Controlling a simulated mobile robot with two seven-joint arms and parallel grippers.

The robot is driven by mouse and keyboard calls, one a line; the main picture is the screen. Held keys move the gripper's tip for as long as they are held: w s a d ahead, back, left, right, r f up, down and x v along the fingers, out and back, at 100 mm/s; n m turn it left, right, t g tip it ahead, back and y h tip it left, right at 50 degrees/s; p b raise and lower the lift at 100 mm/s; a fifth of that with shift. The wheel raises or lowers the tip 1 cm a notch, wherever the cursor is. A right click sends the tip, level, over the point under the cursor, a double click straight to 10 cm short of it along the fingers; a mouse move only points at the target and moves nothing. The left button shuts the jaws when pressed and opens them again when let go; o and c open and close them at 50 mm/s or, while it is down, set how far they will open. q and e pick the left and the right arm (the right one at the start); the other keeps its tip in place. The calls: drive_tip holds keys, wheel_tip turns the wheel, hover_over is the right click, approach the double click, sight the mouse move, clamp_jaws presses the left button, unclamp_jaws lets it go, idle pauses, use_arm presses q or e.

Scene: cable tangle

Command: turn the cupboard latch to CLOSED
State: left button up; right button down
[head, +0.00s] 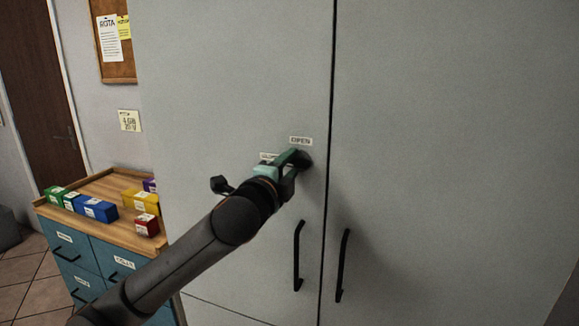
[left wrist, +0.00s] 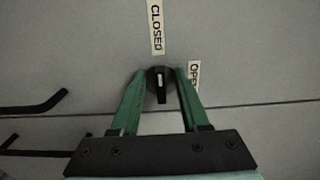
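The cupboard latch (left wrist: 160,86) is a round black knob with a pale mark on its face. In the left wrist view its mark lines up with the CLOSED label (left wrist: 156,27), and the OPEN label (left wrist: 194,80) sits to the right. My left gripper (left wrist: 160,84) has its green fingers on either side of the knob; whether both touch it I cannot tell. In the head view my left gripper (head: 298,156) is at the cupboard door (head: 235,80), just below the OPEN label (head: 301,141), and hides most of the latch. My right gripper is not in view.
Two black door handles (head: 298,256) hang below the latch beside the door seam. At the left a drawer unit with a wooden top (head: 118,218) holds several coloured boxes (head: 96,209). The right cupboard door (head: 450,130) is clear.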

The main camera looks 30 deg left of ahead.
use_arm(q)
drive_tip(key=shift+s, duration=0.1)
drive_tip(key=b+v, duration=1.2)
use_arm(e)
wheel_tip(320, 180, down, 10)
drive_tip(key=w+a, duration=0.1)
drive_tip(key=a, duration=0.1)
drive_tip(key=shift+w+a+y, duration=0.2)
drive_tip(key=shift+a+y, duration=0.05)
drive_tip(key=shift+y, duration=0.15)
use_arm(q)
drive_tip(key=shift+s+f, duration=0.1)
drive_tip(key=shift+s, duration=0.1)
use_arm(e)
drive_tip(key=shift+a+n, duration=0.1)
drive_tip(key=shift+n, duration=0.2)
